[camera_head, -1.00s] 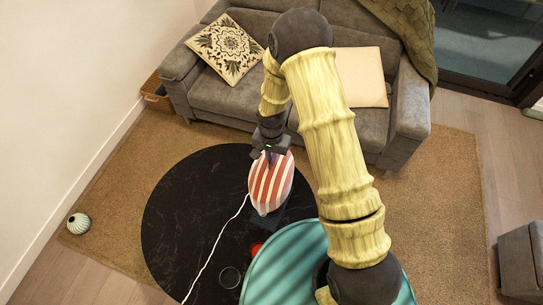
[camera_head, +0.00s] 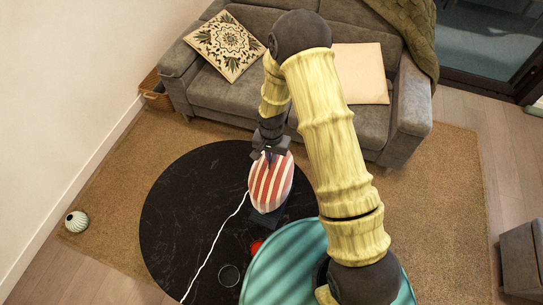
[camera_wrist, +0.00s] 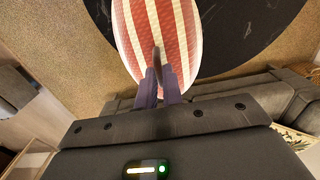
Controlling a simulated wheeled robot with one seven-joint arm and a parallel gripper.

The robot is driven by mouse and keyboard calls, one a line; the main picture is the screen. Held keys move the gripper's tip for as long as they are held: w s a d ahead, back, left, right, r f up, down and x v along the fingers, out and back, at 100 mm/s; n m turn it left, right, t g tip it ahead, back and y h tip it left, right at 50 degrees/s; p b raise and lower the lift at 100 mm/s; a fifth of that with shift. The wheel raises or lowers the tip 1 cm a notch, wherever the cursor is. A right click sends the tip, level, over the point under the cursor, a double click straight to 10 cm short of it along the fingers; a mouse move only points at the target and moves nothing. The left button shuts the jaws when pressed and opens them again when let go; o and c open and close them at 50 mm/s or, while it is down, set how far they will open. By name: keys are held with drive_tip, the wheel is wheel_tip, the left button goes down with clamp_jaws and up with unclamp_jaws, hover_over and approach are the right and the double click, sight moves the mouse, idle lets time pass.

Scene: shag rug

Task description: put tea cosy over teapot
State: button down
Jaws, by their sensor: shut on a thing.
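The tea cosy (camera_head: 271,185) is red and white striped and domed. It is at the right side of the black round table, above a dark flat block. My gripper (camera_head: 271,155) is at its top end. In the wrist view my gripper (camera_wrist: 158,80) is shut on a small tab at the top of the tea cosy (camera_wrist: 185,30). I see no teapot; whether it is under the cosy is hidden.
The black round table (camera_head: 185,215) carries a white cord (camera_head: 215,245), a dark ring-shaped item (camera_head: 229,275) and a small red thing (camera_head: 256,246). A dark flat block (camera_head: 285,222) lies beside the cosy. A teal round surface (camera_head: 285,265) is in front. The table's left side is clear.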

sight(271, 169)
drive_tip(key=shift+f, duration=0.2)
idle(0.3)
drive_tip(key=shift+f+b, duration=1.5)
drive_tip(key=shift+f, duration=0.35)
drive_tip(key=shift+f+b, duration=1.8)
drive_tip(key=shift+f, duration=0.75)
drive_tip(key=shift+f+b, duration=1.35)
drive_tip(key=shift+f, duration=0.75)
